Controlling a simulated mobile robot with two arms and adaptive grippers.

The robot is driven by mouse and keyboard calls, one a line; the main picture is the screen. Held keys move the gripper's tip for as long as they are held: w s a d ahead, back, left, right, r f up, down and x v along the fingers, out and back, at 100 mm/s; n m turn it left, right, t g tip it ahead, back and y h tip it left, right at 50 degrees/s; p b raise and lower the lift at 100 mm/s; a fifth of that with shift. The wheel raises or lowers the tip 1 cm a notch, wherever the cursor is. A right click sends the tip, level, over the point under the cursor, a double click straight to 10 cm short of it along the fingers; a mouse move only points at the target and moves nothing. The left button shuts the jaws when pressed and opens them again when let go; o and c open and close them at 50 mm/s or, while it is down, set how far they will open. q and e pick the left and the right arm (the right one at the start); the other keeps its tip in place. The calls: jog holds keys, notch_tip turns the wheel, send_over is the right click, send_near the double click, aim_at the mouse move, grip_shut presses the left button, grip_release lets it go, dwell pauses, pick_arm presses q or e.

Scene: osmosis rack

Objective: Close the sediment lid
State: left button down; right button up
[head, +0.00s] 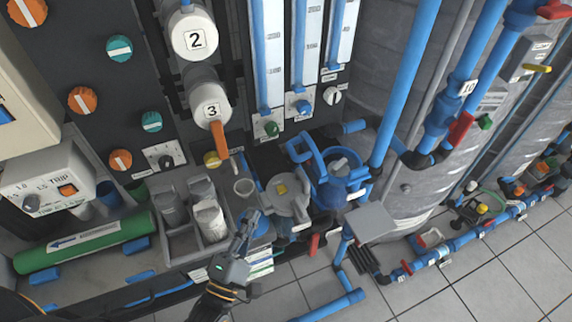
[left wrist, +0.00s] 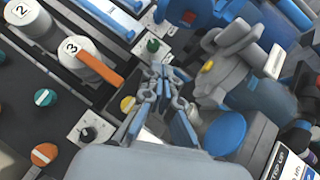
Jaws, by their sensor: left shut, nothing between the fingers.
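A grey round housing (head: 287,195) with a yellow spot inside stands right of my left gripper in the head view. A grey lid-like part (left wrist: 245,50) tilts up over it in the left wrist view. Behind it stands a blue housing (head: 340,185) with a raised blue lid (head: 305,155). I cannot read which lid is labelled sediment. My left gripper (head: 250,218) is shut and empty, just left of the grey housing. Its fingertips also show in the left wrist view (left wrist: 161,75), apart from the grey lid-like part. My right gripper is not in view.
A blue round cap (left wrist: 226,130) lies beside the fingers. Grey bottles (head: 210,220) stand in a holder to the left. The orange valve handle (head: 219,140) and flow tubes rise behind. Blue pipes (head: 405,80) block the right. The tiled floor in front is mostly clear.

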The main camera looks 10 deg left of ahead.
aim_at(303, 158)
pick_arm(q)
jog(key=w+d+r+p, duration=0.2)
jog(key=w+r, duration=0.1)
jog(key=w, duration=0.2)
jog(key=w+d+r+p, duration=0.2)
jog(key=w, duration=0.4)
jog(key=shift+w+d+r, duration=0.15)
jog(key=shift+d+r, duration=0.15)
jog(key=shift+r, duration=0.1)
